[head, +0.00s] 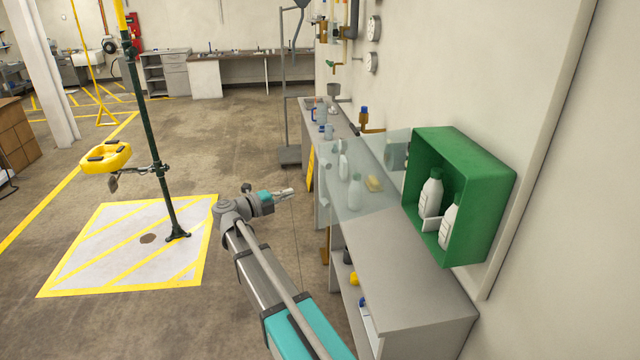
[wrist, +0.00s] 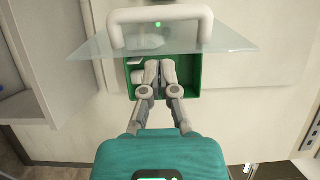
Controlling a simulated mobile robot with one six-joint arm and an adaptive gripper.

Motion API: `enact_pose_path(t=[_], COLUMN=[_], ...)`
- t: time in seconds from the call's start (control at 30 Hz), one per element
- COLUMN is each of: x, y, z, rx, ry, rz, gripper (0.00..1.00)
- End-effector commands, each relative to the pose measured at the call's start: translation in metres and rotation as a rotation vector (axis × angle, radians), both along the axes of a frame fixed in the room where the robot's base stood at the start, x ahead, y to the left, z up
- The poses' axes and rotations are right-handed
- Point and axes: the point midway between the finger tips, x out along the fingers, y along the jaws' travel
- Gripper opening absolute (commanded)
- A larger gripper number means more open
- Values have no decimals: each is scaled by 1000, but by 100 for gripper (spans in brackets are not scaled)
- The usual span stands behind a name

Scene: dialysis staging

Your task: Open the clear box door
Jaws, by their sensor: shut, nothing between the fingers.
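The green wall box (head: 480,165) hangs on the right wall with white bottles (head: 431,193) inside. Its clear door (head: 375,190) stands out from the box's far side toward the left, so the box front is uncovered. In the wrist view the clear door (wrist: 95,48) spans the top, with its white handle (wrist: 160,14). The green box (wrist: 190,92) shows behind my gripper there. My gripper (head: 289,192) is shut and empty, left of the door in the head view and apart from it. Its fingers (wrist: 160,68) meet in the wrist view. The handle is not clear in the head view.
A green post (head: 150,140) with a yellow basin (head: 106,156) stands at left.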

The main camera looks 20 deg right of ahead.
Motion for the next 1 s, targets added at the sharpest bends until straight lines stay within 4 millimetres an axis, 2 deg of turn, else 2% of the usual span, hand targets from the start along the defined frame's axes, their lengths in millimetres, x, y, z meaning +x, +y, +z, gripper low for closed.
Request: enact_pose_path(t=[0.37, 0.57, 0.77, 1.0], x=[0, 1, 4, 10], y=[-1, -9, -28, -61], z=[0, 0, 0, 0], rx=[1, 1, 0, 0], ry=[0, 1, 1, 1], rz=[-1, -2, -2, -2], gripper=[0, 0, 0, 0])
